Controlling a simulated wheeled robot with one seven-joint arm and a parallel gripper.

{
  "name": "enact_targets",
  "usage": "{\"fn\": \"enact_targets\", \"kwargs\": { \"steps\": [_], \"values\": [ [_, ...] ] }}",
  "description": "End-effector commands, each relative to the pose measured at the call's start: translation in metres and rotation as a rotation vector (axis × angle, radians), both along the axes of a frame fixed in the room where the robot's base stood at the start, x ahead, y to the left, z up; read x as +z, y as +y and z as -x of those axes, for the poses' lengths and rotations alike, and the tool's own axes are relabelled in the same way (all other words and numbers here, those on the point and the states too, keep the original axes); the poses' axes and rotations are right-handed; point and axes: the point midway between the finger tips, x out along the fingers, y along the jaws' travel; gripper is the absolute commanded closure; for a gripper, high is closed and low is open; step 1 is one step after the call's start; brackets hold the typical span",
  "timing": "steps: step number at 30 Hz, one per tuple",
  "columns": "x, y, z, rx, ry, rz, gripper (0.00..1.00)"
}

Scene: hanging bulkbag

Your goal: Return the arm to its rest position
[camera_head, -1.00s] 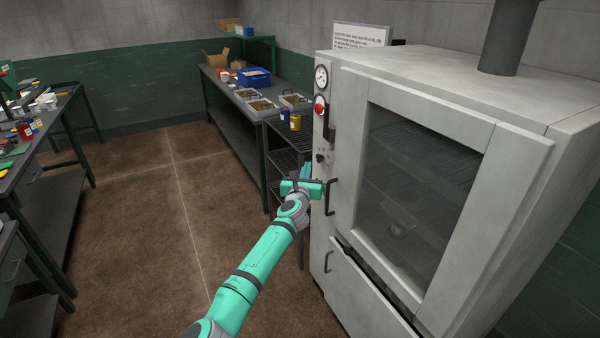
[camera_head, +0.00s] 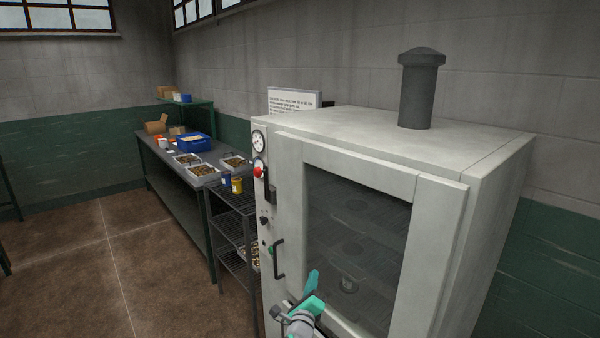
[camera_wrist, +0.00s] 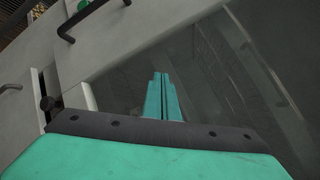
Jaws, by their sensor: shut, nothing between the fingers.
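My gripper (camera_head: 314,276) is at the bottom of the head view, in front of the lower part of the oven's glass door. In the wrist view my gripper (camera_wrist: 163,76) shows its two teal fingers close together, with nothing between them. The large light-grey oven (camera_head: 450,205) fills the right half of the head view. Its door is shut, and racks with a small can show dimly behind the glass. The oven's dark handle (camera_head: 279,259) is just left of my gripper; the wrist view also shows a dark handle (camera_wrist: 70,24). Most of my arm is out of the head view.
A dark wire rack (camera_head: 228,232) stands left of the oven with blue and yellow cans on top. Beyond it is a long bench (camera_head: 160,160) with trays of parts and a blue bin (camera_head: 195,144). The brown floor (camera_head: 75,270) at left is clear.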

Motion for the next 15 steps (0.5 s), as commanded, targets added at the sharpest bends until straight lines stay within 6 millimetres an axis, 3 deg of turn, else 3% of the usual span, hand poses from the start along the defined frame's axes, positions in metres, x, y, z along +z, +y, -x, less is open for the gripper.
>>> {"fn": "enact_targets", "kwargs": {
  "steps": [1,6,15],
  "values": [
    [-0.009,-0.018,0.013,-0.018,0.012,0.082,1.00],
    [-0.028,-0.057,0.054,-0.055,0.045,0.349,1.00],
    [-0.062,-0.099,0.138,-0.083,0.120,0.798,1.00]
  ]
}}
